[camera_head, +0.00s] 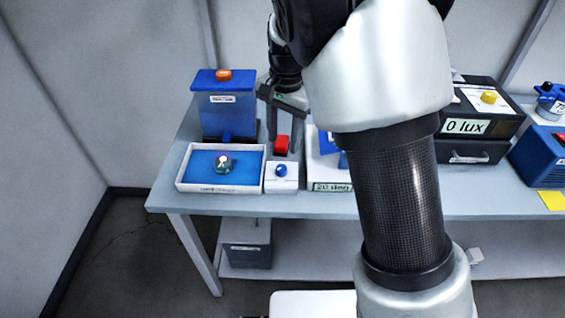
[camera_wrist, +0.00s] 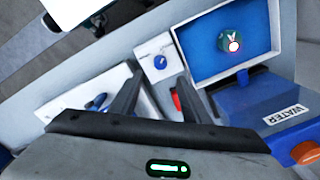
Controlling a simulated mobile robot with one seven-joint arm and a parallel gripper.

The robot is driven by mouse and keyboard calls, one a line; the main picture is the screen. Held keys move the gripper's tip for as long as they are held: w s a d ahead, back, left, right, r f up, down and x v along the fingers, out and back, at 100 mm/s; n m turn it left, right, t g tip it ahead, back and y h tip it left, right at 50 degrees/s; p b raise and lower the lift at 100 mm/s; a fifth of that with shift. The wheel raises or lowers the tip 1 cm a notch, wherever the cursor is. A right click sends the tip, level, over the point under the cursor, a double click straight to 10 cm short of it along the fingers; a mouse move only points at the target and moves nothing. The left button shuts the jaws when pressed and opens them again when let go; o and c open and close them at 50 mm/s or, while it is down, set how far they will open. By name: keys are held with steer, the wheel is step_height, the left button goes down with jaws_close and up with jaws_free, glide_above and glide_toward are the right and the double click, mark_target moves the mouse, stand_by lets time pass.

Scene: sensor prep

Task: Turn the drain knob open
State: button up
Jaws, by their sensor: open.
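A small blue round knob (camera_head: 281,170) sits on a white box (camera_head: 281,184) beside the blue-floored tray. The knob also shows in the wrist view (camera_wrist: 160,62), with small marks on the white face around it. I cannot read a drain label. My gripper (camera_head: 284,152) is open and points down just behind the white box. In the wrist view my gripper (camera_wrist: 159,76) has its fingertips apart, with the knob just past them, not between them. A red block-like part (camera_head: 282,145) shows between the fingers; it also appears in the wrist view (camera_wrist: 175,99). Contact cannot be told.
A white tray (camera_head: 179,183) with a blue floor holds a round green object (camera_head: 223,163). Behind it stands a blue water tank (camera_head: 228,112) with an orange cap (camera_head: 223,75). A white box with a blue lever (camera_head: 328,143) is close on the right. A black lux box (camera_head: 480,115) stands farther right.

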mark_target(282, 167)
step_height(282, 167, down, 10)
steer(key=shift+w+a+r+b, duration=0.1)
steer(key=shift+a+r+b, duration=0.05)
steer(key=shift+b, duration=0.35)
steer(key=shift+c, duration=0.5)
steer(key=c, duration=0.9)
steer(key=shift+c, duration=0.2)
